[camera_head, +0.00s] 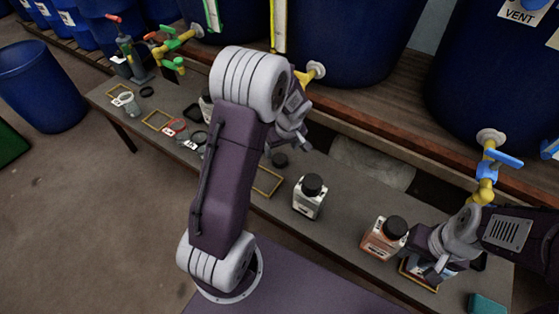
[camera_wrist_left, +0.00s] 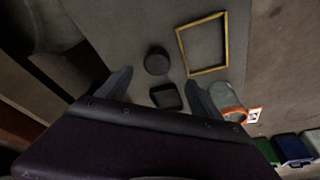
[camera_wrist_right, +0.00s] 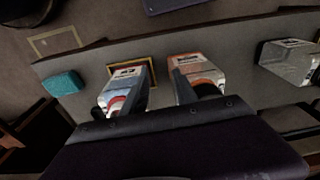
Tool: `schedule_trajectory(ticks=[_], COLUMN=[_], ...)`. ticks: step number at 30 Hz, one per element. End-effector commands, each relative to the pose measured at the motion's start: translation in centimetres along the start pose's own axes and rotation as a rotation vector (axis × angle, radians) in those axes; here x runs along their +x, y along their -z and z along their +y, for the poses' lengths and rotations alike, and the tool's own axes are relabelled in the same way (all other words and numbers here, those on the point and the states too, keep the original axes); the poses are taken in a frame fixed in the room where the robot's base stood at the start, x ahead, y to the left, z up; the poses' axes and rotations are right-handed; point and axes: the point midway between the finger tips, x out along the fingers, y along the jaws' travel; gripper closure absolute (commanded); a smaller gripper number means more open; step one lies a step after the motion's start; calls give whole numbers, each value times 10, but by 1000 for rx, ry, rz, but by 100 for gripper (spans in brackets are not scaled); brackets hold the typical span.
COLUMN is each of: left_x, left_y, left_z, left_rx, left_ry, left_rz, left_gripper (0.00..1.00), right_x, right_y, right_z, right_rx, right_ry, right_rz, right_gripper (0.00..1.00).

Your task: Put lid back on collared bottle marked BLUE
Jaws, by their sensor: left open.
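Collared bottles stand on the grey bench, but I cannot read BLUE on any. One bottle (camera_wrist_right: 125,85) with a red-orange collar stands in a yellow frame at the right gripper; it is partly hidden in the head view. My right gripper (camera_head: 432,262) is beside it; its fingers (camera_wrist_right: 161,80) show a gap with nothing clearly between them. A round black lid (camera_wrist_left: 157,60) and a squarish black piece (camera_wrist_left: 168,96) lie on the bench. My left gripper (camera_head: 292,142) is open and empty above them. A black lid (camera_head: 280,160) shows below it in the head view.
A white-labelled bottle (camera_head: 310,196) and an orange-labelled bottle (camera_head: 384,238), both black-topped, stand mid-bench. A yellow frame (camera_head: 268,182) lies empty. A teal sponge (camera_head: 487,303) is at the right end. Blue vats with taps (camera_head: 487,175) overhang behind. My left arm hides part of the bench.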

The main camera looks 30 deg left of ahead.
Motion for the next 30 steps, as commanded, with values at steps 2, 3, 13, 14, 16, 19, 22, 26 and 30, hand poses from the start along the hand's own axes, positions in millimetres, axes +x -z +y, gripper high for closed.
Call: schedule_trajectory(ticks=[2,3,13,14,16,19,22,26,30], left_x=[7,13,38,38,38,41,52,75,92], left_y=[-1,-1,0,0,0,0,0,1,2], left_z=[0,0,0,0,0,1,2,6,6], left_rx=[0,0,-1,-1,0,0,0,0,0], left_ry=[1,2,0,0,0,0,1,1,1], left_rz=[-1,-1,0,0,0,0,0,-1,0], left_gripper=[25,25,25,25,25,25,25,25,25], right_x=[4,7,18,18,18,20,26,39,45], right_y=[0,-1,-2,-2,-2,-2,-3,-4,-5], right_z=[0,0,0,0,0,0,0,1,1], right_rx=[0,0,0,0,0,0,0,0,0], right_ry=[0,0,0,0,0,0,0,0,0], right_rz=[0,0,0,0,0,0,0,0,0], right_gripper=[65,65,65,65,65,65,65,65,65])
